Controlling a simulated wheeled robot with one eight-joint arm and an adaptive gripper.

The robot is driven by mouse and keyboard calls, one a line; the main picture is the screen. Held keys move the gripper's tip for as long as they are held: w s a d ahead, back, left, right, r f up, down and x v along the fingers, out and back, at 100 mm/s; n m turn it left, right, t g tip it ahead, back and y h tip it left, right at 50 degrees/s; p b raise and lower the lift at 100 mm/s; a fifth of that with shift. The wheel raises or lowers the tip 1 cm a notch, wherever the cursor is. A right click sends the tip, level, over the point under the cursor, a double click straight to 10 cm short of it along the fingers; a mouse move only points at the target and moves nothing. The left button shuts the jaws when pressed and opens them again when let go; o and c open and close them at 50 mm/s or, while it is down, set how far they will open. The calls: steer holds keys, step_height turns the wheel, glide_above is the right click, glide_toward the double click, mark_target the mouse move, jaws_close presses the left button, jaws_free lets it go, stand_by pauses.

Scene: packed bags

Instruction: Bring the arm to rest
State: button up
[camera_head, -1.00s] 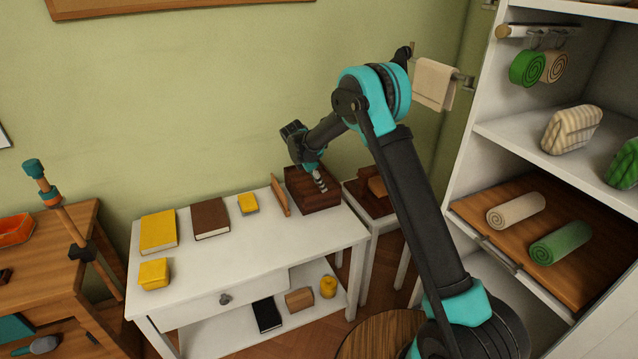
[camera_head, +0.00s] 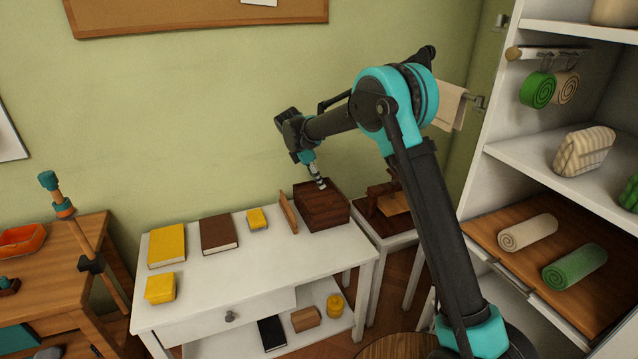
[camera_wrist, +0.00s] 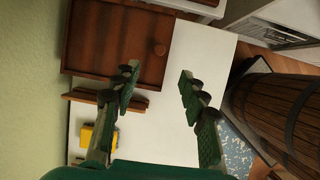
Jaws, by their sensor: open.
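My gripper (camera_head: 320,183) hangs above the back right part of the white table (camera_head: 225,275), close to the dark wooden box (camera_head: 322,212). In the wrist view my gripper (camera_wrist: 160,92) is open, its two green fingers apart with nothing between them. The white tabletop (camera_wrist: 158,130) shows between and below the fingers. The wooden box (camera_wrist: 115,42) lies beyond the left finger, with a round knob or disc in it. My arm is raised and bent at the elbow.
A yellow book (camera_head: 167,246), a brown book (camera_head: 219,233) and small yellow boxes lie on the table. A thin wooden board (camera_head: 288,213) stands beside the dark box. Shelves with rolled towels (camera_head: 527,231) stand at the right. A wooden barrel (camera_wrist: 280,110) shows in the wrist view.

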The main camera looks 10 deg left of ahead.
steer(key=s+d+r+m+y, duration=0.1)
steer(key=s+d+m, duration=0.3)
steer(key=d, duration=0.5)
steer(key=s+d+r+m, duration=0.2)
steer(key=s+d+m, duration=0.2)
steer(key=d, duration=0.5)
steer(key=s+d+r+m+y, duration=0.1)
steer(key=s+d+m, duration=0.3)
steer(key=d, duration=0.5)
steer(key=s+d+f+m, duration=0.2)
steer(key=s+d+m, duration=0.2)
steer(key=s, duration=0.3)
steer(key=s+d+f+m+t+y, duration=0.1)
steer(key=s+d+m, duration=0.3)
steer(key=s, duration=0.4)
steer(key=s+d+f+m, duration=0.4)
steer(key=s, duration=0.3)
steer(key=shift+s+d+m+y, duration=0.3)
steer(key=shift+s+d+m, duration=0.1)
steer(key=shift+f, duration=0.1)
